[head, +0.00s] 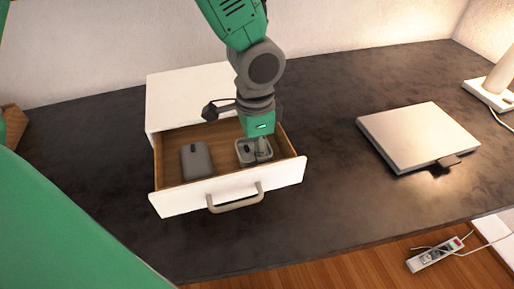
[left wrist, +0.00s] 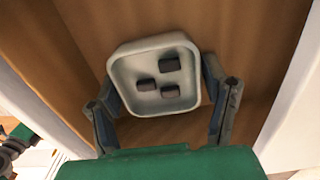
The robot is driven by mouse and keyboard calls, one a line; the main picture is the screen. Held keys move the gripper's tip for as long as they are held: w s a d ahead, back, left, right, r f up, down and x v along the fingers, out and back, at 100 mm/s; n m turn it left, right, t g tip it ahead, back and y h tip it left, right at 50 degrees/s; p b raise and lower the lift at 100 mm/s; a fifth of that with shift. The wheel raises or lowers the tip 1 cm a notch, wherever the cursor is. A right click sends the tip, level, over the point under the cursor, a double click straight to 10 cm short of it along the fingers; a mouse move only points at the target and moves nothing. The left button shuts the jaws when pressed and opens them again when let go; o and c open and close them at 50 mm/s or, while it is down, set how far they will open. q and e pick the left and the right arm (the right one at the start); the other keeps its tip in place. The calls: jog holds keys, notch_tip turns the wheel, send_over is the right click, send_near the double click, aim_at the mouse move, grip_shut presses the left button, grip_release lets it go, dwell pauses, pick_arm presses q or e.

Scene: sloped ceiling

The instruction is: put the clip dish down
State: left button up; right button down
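The clip dish (head: 241,157) is a small pale grey, rounded-square dish inside the open drawer (head: 234,188), in its right part. In the left wrist view the dish (left wrist: 124,69) holds three dark clips (left wrist: 169,78) over the brown drawer floor. My left gripper (head: 256,150) reaches down into the drawer from above. In the left wrist view its fingers (left wrist: 162,92) lie against opposite sides of the dish, shut on it. I cannot tell whether the dish touches the drawer floor. My right gripper does not show.
A dark grey box-like object (head: 196,160) lies in the drawer's left part. The white drawer cabinet (head: 188,98) stands behind. A flat silver slab (head: 418,134) and a lamp base (head: 488,95) are at the right. The dark tabletop (head: 325,190) is clear between drawer and slab.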

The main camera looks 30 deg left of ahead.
aim_at(254, 151)
pick_arm(q)
jog(key=shift+a, duration=0.2)
jog(key=shift+r, duration=0.2)
notch_tip(254, 151, up, 12)
jog(key=p, duration=0.2)
jog(key=shift+f, duration=0.15)
dwell(0.3)
